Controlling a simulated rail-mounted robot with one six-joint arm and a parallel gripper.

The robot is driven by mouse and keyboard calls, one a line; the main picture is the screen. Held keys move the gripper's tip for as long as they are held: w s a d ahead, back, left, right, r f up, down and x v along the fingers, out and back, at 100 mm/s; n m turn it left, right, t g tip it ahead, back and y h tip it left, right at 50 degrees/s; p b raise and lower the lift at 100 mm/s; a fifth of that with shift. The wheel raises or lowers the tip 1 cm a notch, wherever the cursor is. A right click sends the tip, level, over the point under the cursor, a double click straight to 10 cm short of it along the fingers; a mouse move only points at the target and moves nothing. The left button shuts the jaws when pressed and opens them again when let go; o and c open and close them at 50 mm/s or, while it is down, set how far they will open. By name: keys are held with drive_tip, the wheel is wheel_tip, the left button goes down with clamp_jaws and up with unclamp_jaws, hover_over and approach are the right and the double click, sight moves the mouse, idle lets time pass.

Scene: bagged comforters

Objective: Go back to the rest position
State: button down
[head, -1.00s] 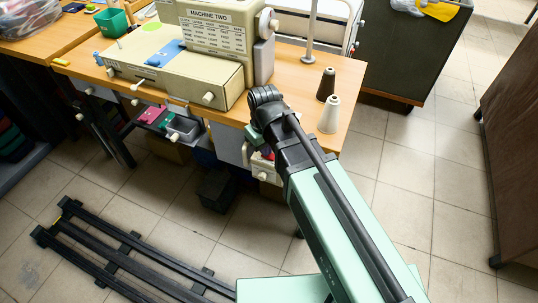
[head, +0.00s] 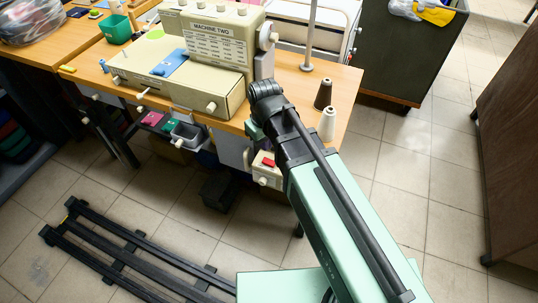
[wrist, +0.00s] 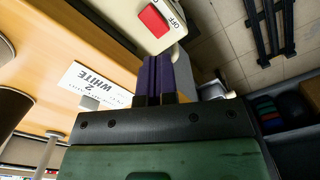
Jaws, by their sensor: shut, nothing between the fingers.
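My gripper (wrist: 159,75) shows in the wrist view with its two purple fingers side by side and closed, holding nothing. The fingertips are close to a cream switch box (wrist: 128,17) with a red switch (wrist: 153,20) marked OFF; I cannot tell whether they touch it. In the head view my arm reaches up from the lower right to the table's front edge, and its fingers are hidden. The same switch box (head: 266,180) hangs under the table there, just left of my arm.
The sewing machine marked MACHINE TWO (head: 212,42) stands on the wooden table (head: 340,88). A dark cone (head: 323,93) and a white cone (head: 327,124) stand near my arm. Black floor rails (head: 135,255) lie at lower left. Tiled floor is open to the right (head: 400,180).

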drive_tip(key=shift+r, duration=0.3)
drive_tip(key=shift+s+m, duration=0.15)
drive_tip(key=shift+m, duration=0.25)
drive_tip(key=s+d+m, duration=0.3)
drive_tip(key=d, duration=0.5)
drive_tip(key=s+d+m, duration=0.2)
drive_tip(key=d+m, duration=0.1)
drive_tip(key=d, duration=0.4)
wheel_tip(320, 180, up, 12)
drive_tip(key=p, duration=1.2)
drive_tip(key=shift+w, duration=0.15)
drive_tip(key=shift+a+r, duration=0.1)
